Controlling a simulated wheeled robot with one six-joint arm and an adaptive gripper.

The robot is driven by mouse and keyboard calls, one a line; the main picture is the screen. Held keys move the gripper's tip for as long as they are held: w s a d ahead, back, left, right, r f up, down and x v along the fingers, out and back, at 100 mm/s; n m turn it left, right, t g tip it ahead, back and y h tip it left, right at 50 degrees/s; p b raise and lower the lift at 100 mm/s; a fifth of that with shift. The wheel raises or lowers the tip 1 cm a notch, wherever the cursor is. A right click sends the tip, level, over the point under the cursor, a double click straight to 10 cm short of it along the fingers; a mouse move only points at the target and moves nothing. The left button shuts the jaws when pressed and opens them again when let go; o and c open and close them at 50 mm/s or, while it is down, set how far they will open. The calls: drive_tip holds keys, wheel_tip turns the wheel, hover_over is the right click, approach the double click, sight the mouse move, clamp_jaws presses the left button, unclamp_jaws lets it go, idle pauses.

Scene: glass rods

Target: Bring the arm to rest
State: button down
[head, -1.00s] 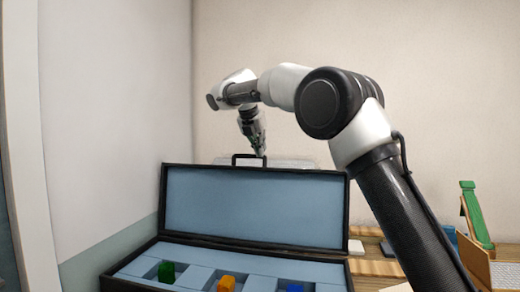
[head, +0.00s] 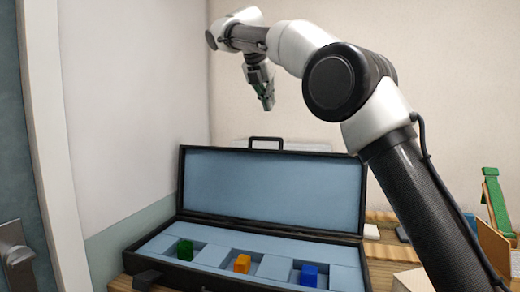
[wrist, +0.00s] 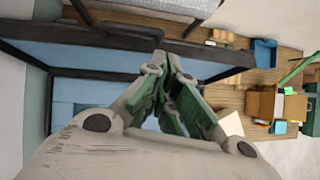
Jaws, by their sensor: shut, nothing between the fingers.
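My gripper (head: 268,103) hangs at the end of my raised arm in the head view, above the open lid of a black case (head: 273,184). It is clear of the case and holds nothing. In the wrist view my gripper (wrist: 160,62) has its fingers together, with the case's blue lining (wrist: 85,95) below and behind them. In the head view a green block (head: 185,250), an orange block (head: 242,263) and a blue block (head: 309,275) stand in separate compartments of the case. The blocks cannot be made out in the wrist view.
A green ramp-like piece (head: 495,205) and a brown box (head: 494,245) stand at the right in the head view. The brown box also shows in the wrist view (wrist: 272,104), on the wooden table. A wall is at the left; the air around my gripper is free.

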drive_tip(key=w+a+f+m+y, duration=0.1)
drive_tip(key=a+f+m, duration=0.2)
drive_tip(key=f+m, duration=0.5)
drive_tip(key=s+d+f+m+g, duration=0.2)
drive_tip(key=s+d+f+m, duration=0.2)
drive_tip(key=f+m, duration=0.1)
drive_tip(key=s+d+f+m+y, duration=0.1)
drive_tip(key=s+d+f+m, duration=0.3)
drive_tip(key=s+d, duration=0.5)
drive_tip(key=s+d+f+m, duration=0.5)
drive_tip(key=s+d+m, duration=0.2)
drive_tip(key=s, duration=0.9)
drive_tip(key=s+d+f+m+y, duration=0.1)
drive_tip(key=s+d+f+m, duration=0.4)
drive_tip(key=s+d, duration=0.7)
drive_tip(key=shift+s+m+t+y, duration=0.3)
drive_tip(key=shift+s+m, duration=0.3)
drive_tip(key=shift+s, duration=0.1)
